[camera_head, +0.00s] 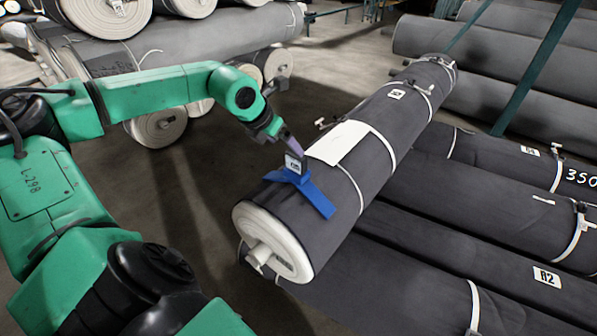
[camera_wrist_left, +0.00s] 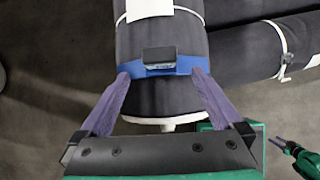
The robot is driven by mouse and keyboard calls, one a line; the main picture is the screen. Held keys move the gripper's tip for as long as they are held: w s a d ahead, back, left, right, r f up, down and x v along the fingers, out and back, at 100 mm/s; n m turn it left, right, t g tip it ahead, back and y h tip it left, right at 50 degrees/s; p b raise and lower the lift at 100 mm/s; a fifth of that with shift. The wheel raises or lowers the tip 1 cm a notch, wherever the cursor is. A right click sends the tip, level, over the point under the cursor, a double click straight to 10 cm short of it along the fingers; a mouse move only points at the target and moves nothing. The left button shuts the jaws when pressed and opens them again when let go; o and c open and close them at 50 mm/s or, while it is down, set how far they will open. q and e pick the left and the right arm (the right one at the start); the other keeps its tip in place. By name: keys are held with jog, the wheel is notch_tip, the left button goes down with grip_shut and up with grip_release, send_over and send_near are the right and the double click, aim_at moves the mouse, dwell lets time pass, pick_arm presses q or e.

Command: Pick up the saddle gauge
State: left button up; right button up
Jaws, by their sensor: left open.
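The saddle gauge (camera_head: 316,194) is a blue bent strap with a small grey box on top. It sits across the upper dark grey roll (camera_head: 375,150), near its pale end. My left gripper (camera_head: 294,150) is just above and behind the box in the head view. In the left wrist view the gauge (camera_wrist_left: 168,67) lies ahead, and the two purple fingers of my left gripper (camera_wrist_left: 160,75) are spread wide with tips near the blue strap's two sides. Whether they touch is unclear. My right gripper (camera_wrist_left: 281,142) shows small at the lower right, its jaws too small to judge.
A white sheet (camera_head: 338,143) lies on the same roll beyond the gauge. White straps and clamps ring the rolls. More dark rolls (camera_head: 440,235) lie to the right, and stacked rolls (camera_head: 200,50) stand at the back left. Bare floor (camera_head: 185,220) is at left.

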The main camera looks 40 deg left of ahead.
pick_arm(q)
jog(key=p, duration=0.1)
send_over(297, 176)
jog(key=w+a, duration=0.2)
notch_tip(297, 176, down, 8)
jog(key=shift+w+r, duration=0.1)
jog(key=shift+w, duration=0.05)
grip_shut()
